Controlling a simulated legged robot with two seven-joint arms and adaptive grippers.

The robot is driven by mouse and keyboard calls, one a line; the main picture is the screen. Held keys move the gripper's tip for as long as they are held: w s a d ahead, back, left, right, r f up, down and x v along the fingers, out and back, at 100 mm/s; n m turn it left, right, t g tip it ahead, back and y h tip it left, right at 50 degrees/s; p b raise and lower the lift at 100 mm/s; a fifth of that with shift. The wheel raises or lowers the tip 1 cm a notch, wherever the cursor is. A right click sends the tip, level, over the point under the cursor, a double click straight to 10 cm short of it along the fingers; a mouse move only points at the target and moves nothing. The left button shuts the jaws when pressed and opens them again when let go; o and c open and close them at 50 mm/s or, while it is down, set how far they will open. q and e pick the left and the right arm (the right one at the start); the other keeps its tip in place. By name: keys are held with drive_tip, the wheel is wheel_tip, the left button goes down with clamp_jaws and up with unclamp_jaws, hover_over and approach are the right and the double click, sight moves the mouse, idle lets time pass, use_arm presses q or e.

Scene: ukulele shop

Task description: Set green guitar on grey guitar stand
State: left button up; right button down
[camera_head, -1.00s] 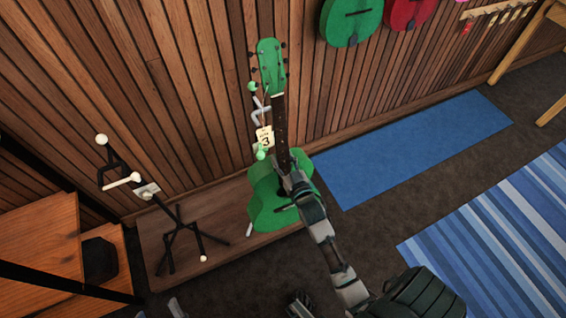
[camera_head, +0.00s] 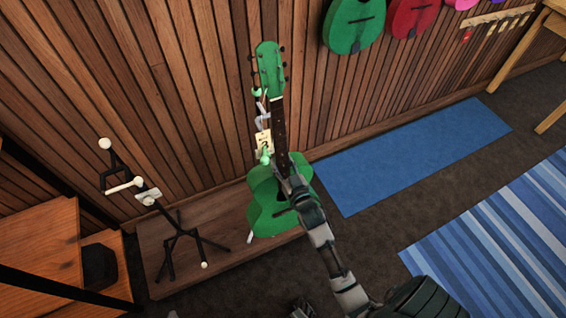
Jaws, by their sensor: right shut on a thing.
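The green guitar (camera_head: 268,208) stands upright, leaning near the wall on the low wooden platform (camera_head: 220,223). My right gripper (camera_head: 291,188) is shut on it where the neck meets the body. A stand with green-tipped arms (camera_head: 265,155) and a paper tag shows just left of the neck; the guitar hides most of it, and I cannot tell whether they touch. A dark stand with pale grey-white tips (camera_head: 148,194), probably the grey guitar stand, is empty at the platform's left part.
A wooden shelf unit (camera_head: 45,240) stands at the left. More guitars hang on the wall, including a green one (camera_head: 355,25) and a red one (camera_head: 410,17). A blue mat (camera_head: 410,150) and a striped rug (camera_head: 500,230) lie on open floor at the right.

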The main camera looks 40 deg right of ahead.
drive_tip(key=shift+w+r, duration=0.25)
drive_tip(key=shift+w, duration=0.05)
drive_tip(key=shift+w+d+f, duration=0.2)
drive_tip(key=shift+w+d, duration=0.4)
drive_tip(key=shift+w, duration=0.35)
drive_tip(key=shift+w+a, duration=0.1)
drive_tip(key=shift+w, duration=0.6)
drive_tip(key=shift+b+x, duration=0.3)
drive_tip(key=shift+x, duration=0.65)
use_arm(q)
drive_tip(key=shift+s+a+r+t, duration=0.15)
drive_tip(key=shift+s+r+t, duration=0.4)
drive_tip(key=shift+s+t, duration=0.05)
use_arm(e)
drive_tip(key=shift+w+f, duration=0.1)
drive_tip(key=shift+w, duration=0.35)
use_arm(q)
drive_tip(key=shift+s+f, duration=0.1)
drive_tip(key=shift+f, duration=0.1)
use_arm(e)
drive_tip(key=shift+d+f, duration=0.1)
drive_tip(key=shift+d, duration=0.1)
use_arm(q)
drive_tip(key=shift+s, duration=0.1)
use_arm(e)
drive_tip(key=shift+f, duration=0.15)
